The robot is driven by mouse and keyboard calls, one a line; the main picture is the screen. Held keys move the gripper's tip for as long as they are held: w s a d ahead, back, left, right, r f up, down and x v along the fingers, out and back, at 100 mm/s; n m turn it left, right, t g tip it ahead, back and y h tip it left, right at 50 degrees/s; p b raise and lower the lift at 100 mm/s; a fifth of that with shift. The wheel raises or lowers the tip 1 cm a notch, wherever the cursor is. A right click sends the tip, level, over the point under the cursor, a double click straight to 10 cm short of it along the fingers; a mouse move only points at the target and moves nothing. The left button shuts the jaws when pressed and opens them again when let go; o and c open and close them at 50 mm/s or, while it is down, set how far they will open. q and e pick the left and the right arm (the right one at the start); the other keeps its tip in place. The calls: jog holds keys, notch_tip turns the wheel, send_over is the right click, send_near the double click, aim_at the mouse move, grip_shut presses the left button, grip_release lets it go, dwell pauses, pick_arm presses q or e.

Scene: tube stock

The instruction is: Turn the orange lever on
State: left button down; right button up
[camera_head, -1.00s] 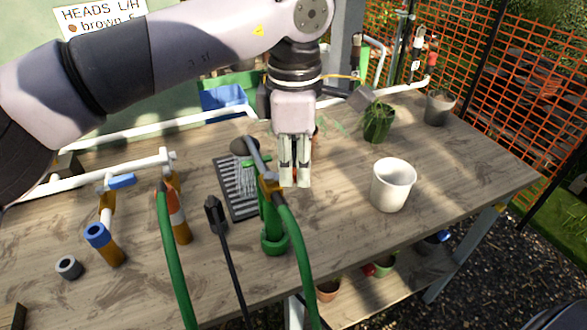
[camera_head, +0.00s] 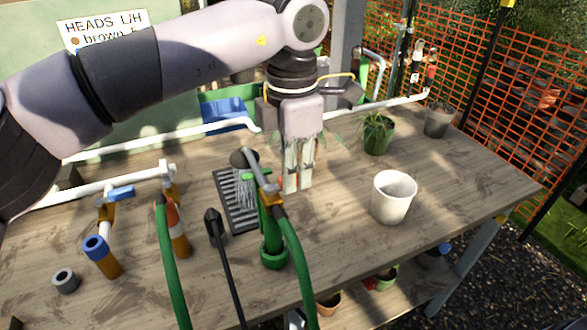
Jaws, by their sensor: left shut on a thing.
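My left gripper (camera_head: 298,187) points down over the middle of the table, just right of the green watering stand (camera_head: 271,250). Its fingers are close together on something small that they mostly hide; I cannot make out what. I cannot clearly pick out an orange lever. An orange valve body (camera_head: 273,189) sits where the green hose (camera_head: 292,245) meets the stand, close left of the fingers. Water falls from the dark shower head (camera_head: 243,158) onto a grey slotted tray (camera_head: 224,187). My right gripper is not in view.
A white pot (camera_head: 393,198) stands right of my gripper. A potted plant (camera_head: 377,137) and a grey pot (camera_head: 437,117) stand behind. A blue lever (camera_head: 121,193) and a white pipe (camera_head: 110,186) are at left. The wooden table (camera_head: 460,185) is clear at right.

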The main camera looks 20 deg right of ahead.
pick_arm(q)
jog(key=c, duration=1.6)
grip_release()
jog(key=shift+o, duration=0.2)
jog(key=shift+r, duration=0.1)
notch_tip(320, 180, up, 12)
jog(key=shift+a, duration=0.1)
